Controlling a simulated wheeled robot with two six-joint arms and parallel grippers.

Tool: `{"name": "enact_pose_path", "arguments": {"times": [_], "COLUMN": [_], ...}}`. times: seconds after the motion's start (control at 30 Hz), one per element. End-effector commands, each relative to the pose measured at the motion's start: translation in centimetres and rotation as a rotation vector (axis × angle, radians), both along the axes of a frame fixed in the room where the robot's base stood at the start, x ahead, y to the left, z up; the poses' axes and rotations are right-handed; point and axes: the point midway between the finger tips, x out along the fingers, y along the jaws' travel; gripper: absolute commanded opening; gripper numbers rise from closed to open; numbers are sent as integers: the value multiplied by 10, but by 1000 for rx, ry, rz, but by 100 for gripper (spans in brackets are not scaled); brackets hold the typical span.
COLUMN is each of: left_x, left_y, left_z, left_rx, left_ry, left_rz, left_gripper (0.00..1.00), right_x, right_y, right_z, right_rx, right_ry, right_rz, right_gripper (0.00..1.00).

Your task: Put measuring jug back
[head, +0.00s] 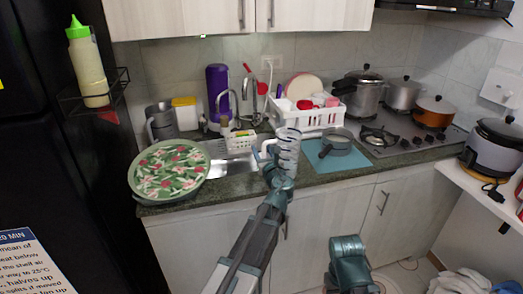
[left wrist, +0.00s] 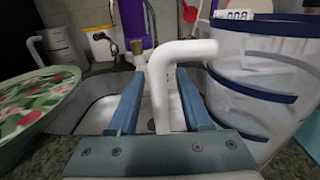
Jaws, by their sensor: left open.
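The measuring jug (head: 288,152) is clear with blue bands and stands upright at the counter's front edge, right of the sink. In the left wrist view the jug (left wrist: 262,85) fills the right side, and its white handle (left wrist: 158,95) comes out to the left and bends down. My left gripper (head: 272,172) is at the jug's handle side. In the left wrist view its two blue fingers (left wrist: 160,82) are apart, with the handle between them and a gap on each side. My right arm shows low in the head view, but its fingers are not visible.
A green floral tray (head: 168,170) lies left of the sink (head: 232,165). A white dish rack (head: 305,115) stands behind the jug. A grey pitcher (head: 161,122) stands at the back left.

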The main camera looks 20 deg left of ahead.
Motion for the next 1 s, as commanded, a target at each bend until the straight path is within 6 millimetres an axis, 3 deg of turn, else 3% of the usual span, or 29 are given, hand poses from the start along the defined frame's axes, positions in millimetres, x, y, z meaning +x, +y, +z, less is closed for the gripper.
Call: {"name": "enact_pose_path", "arguments": {"times": [0.3, 0.5, 0.7, 1.0], "left_x": [-58, -84, -96, -97], "left_y": [-37, -55, -64, -65], "left_z": [-1, -1, -1, -1], "left_rx": [0, 0, 0, 0], "left_ry": [0, 0, 0, 0], "left_rz": [-4, -3, -1, 0], "left_gripper": [49, 49, 49, 49], "right_x": [0, 0, 0, 0], "right_y": [0, 0, 0, 0], "right_z": [-1, -1, -1, -1], "right_rx": [0, 0, 0, 0], "right_ry": [0, 0, 0, 0], "right_rz": [0, 0, 0, 0], "right_gripper": [50, 50, 50, 50]}}
